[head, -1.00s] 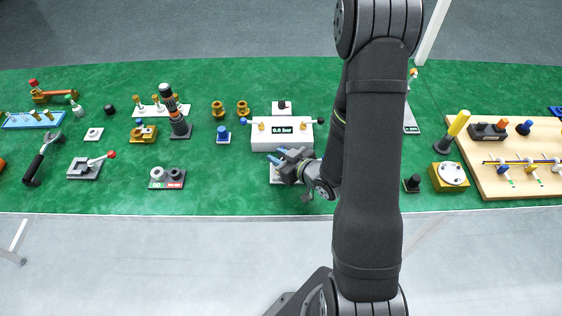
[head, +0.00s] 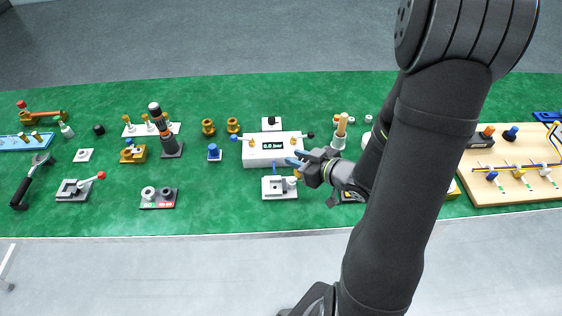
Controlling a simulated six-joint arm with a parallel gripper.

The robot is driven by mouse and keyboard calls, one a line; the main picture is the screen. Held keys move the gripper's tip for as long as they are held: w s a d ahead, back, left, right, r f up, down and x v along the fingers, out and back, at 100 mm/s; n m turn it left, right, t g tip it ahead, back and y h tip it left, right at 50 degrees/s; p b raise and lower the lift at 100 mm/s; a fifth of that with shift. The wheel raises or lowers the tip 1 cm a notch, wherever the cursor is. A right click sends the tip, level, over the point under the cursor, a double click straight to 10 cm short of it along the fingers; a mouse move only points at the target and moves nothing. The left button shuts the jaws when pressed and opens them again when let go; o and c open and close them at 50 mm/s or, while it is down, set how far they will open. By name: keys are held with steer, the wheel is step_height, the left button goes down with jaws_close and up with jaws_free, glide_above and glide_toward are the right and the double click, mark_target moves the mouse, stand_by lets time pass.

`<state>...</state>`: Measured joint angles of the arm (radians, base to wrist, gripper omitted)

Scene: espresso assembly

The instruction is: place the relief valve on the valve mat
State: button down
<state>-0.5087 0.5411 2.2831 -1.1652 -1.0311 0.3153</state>
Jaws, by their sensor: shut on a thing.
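My gripper (head: 298,158) has blue fingertips and points left, just above the front right of the white test block with its "0.0 bar" display. It is shut on a small brass-coloured part (head: 298,173), apparently the relief valve. The fingers hide most of this part. It shows just above the right side of a pale plate (head: 268,196) with a grey fixture, and I cannot tell whether it touches anything there. I cannot say for sure which piece is the valve mat.
The test block (head: 262,158) stands behind the pale plate. A grey block with a red-knobbed lever (head: 74,190), a wrench (head: 32,180) and a two-socket stand (head: 158,198) lie to the left. A wooden board (head: 480,196) is at the right. Green bench is clear between the stand and the plate.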

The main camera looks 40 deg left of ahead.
steer(key=shift+w+d+r, duration=0.9)
steer(key=shift+d+r, duration=0.2)
steer(key=shift+d, duration=0.55)
steer(key=s+a+n+g+h, duration=0.3)
steer(key=s+a+n+g, duration=0.55)
steer(key=s+a, duration=0.35)
steer(key=shift+g, duration=0.35)
steer(key=shift+s+a+f, duration=1.35)
steer(key=shift+a+f, duration=0.05)
steer(key=shift+f, duration=0.55)
steer(key=shift+s+a+f, duration=1.35)
steer(key=shift+a+f, duration=0.1)
steer(key=shift+f, duration=0.5)
steer(key=shift+s+a+f, duration=1.35)
steer(key=shift+a+f, duration=0.05)
steer(key=shift+f, duration=0.55)
steer(key=shift+f, duration=0.1)
steer(key=shift+f, duration=0.1)
steer(key=c, duration=1.2)
jaws_free()
